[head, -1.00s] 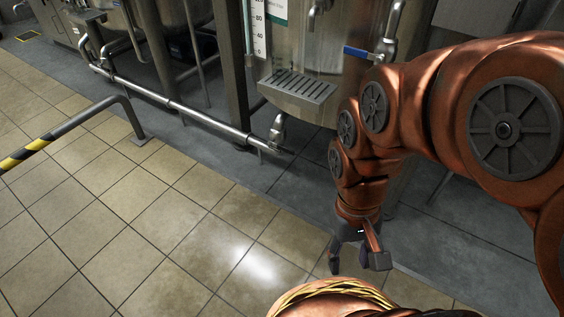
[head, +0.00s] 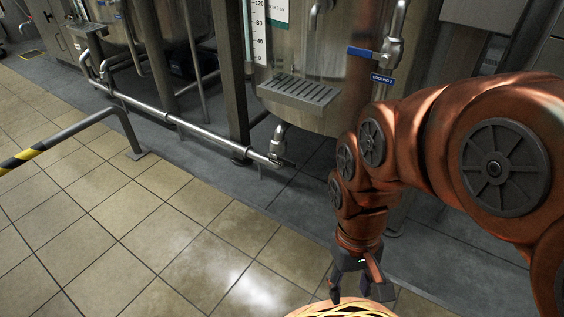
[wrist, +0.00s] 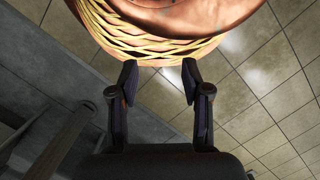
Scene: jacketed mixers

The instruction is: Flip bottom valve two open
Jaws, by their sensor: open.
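A steel tank (head: 325,75) stands upper right of centre in the head view. Under it a bottom outlet valve (head: 278,142) joins the end of a horizontal pipe (head: 200,134). A small dark piece, perhaps its handle, shows at the pipe's end (head: 286,163); its position is too small to tell. My gripper (head: 350,297) hangs open and empty, pointing down, below and to the right of the valve and well apart from it. In the wrist view my gripper (wrist: 160,75) shows both fingers spread with nothing between them.
A blue-handled valve (head: 368,52) with a "COOLING 2" tag (head: 382,79) is on the tank's side. A drip grate (head: 298,92) juts out above the bottom valve. A black-yellow barrier rail (head: 70,128) stands at left. Tiled floor (head: 150,220) in front of the pipe is clear.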

